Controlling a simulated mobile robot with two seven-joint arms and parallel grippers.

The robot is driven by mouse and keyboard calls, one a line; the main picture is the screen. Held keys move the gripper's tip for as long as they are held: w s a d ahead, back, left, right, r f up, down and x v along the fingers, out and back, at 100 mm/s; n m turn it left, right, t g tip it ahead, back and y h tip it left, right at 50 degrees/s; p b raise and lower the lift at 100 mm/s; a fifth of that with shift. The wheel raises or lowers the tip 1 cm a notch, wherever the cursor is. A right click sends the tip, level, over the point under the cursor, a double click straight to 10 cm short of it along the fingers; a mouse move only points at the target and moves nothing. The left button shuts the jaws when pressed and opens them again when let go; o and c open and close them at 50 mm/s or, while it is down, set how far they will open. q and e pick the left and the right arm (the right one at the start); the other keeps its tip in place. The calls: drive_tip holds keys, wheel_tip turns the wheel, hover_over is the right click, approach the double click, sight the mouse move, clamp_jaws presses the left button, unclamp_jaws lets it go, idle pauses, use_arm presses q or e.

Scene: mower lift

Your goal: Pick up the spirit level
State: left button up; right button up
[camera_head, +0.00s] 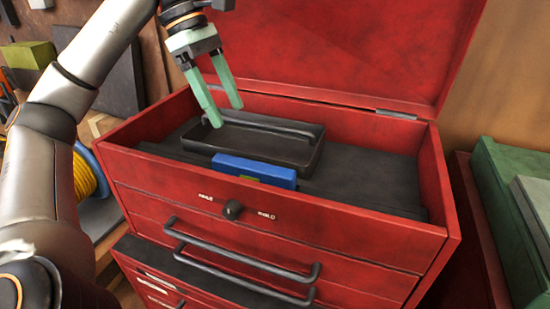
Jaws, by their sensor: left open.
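The spirit level is most likely the blue bar (253,172) with a small yellow-green patch on its front. It lies in the open top of a red toolbox (270,228), close to the front wall, which hides its lower part. A black tray (262,150) sits right behind it. My left gripper (226,116) points down over the back left of the black tray. Its two pale green fingers are apart with nothing between them. The gripper is behind and left of the blue bar, not touching it. My right gripper is not in view.
The red lid (350,50) stands open behind the toolbox. The dark floor of the top compartment (365,185) is clear at right. Green cases (510,190) stand at the far right. A yellow cable reel (85,175) is at left, behind my left arm.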

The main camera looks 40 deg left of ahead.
sight(252, 165)
use_arm(q)
drive_tip(key=shift+s+x, duration=0.2)
drive_tip(key=shift+x, duration=0.9)
drive_tip(key=shift+b+x, duration=1.45)
drive_tip(key=shift+x, duration=1.2)
drive_tip(key=x, duration=0.5)
drive_tip(key=shift+s+d+r+b, duration=0.1)
drive_tip(key=shift+d+r+b, duration=0.1)
drive_tip(key=shift+d+b, duration=0.15)
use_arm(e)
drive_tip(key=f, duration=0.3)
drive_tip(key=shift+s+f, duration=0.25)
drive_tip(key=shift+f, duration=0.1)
use_arm(q)
drive_tip(key=shift+c, duration=0.2)
clamp_jaws()
